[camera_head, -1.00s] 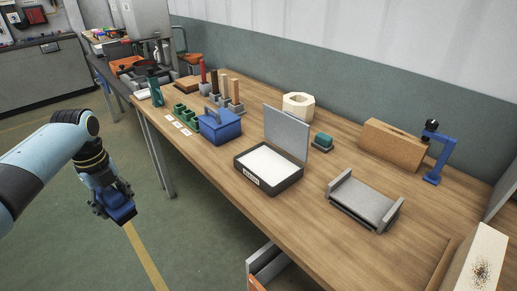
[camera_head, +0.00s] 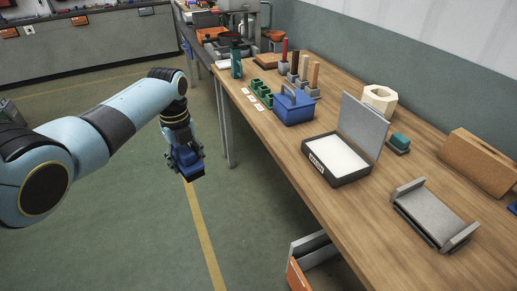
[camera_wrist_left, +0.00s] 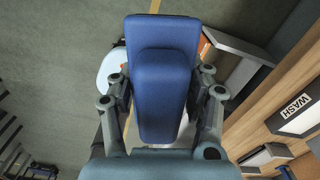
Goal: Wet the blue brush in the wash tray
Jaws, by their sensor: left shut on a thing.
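My left gripper (camera_head: 187,162) is shut on the blue brush (camera_wrist_left: 161,85), which fills the space between its fingers in the left wrist view. It holds the brush over the floor, off the table's near edge. The wash tray (camera_head: 318,167) is a dark, shallow box with a white inside, a WASH label on its front and a grey lid standing up at its back. It sits on the table to the right of the gripper, apart from the brush. Its label side also shows at the right of the left wrist view (camera_wrist_left: 298,107). My right gripper is not in view.
A blue caddy with a handle (camera_head: 295,110) stands left of the tray, with green holders (camera_head: 261,92) beyond it. A grey cradle (camera_head: 432,212) and a teal-topped block (camera_head: 399,142) are to the right. An open drawer (camera_head: 314,262) juts out below the table edge.

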